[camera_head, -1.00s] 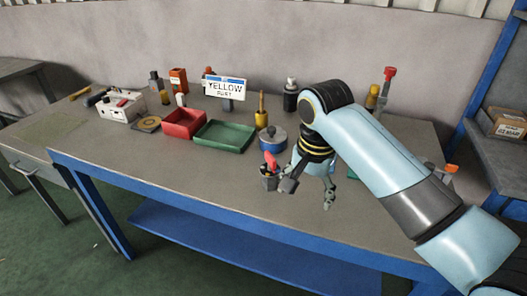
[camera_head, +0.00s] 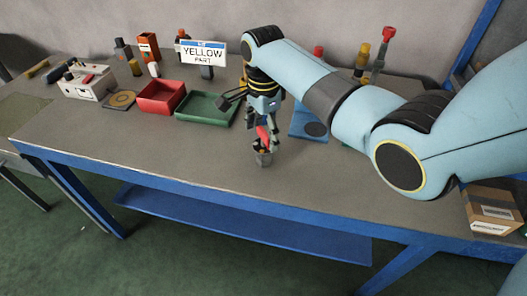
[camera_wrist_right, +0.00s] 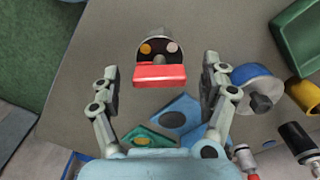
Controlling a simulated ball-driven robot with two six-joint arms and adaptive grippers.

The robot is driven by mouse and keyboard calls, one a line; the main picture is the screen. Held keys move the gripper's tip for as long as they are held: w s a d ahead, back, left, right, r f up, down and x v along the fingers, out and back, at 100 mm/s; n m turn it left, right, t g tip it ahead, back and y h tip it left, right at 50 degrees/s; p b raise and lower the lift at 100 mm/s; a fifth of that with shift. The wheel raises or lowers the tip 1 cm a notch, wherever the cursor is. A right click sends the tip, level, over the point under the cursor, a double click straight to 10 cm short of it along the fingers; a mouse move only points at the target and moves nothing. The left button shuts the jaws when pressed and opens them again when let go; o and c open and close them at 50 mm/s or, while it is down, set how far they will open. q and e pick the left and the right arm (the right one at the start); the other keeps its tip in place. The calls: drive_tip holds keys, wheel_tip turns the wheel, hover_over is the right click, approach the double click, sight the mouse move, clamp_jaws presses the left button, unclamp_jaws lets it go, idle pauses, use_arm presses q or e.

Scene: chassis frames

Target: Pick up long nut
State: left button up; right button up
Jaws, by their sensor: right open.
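My right gripper (camera_head: 265,132) hangs over the table, pointing down at a small grey cup (camera_head: 264,159). Its two fingers are apart, and in the right wrist view the gripper (camera_wrist_right: 160,78) is open with nothing held. A red-handled item (camera_wrist_right: 159,76) stands in the cup (camera_wrist_right: 160,34) and lies between the fingers in that view. Yellow and pinkish round tops also show inside the cup. I cannot pick out a long nut for sure in either view. My left gripper is not in view.
A green tray (camera_head: 206,122) and a red tray (camera_head: 142,97) stand left of my gripper. A yellow-part sign (camera_head: 204,54) stands behind them. A blue plate (camera_head: 297,126) lies to the right. A blue round container (camera_wrist_right: 257,79) is beside the fingers. The front left tabletop is clear.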

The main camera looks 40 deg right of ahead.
wheel_tip(320, 180, down, 2)
drive_tip(key=c, duration=1.2)
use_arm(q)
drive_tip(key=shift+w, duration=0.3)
use_arm(e)
clamp_jaws()
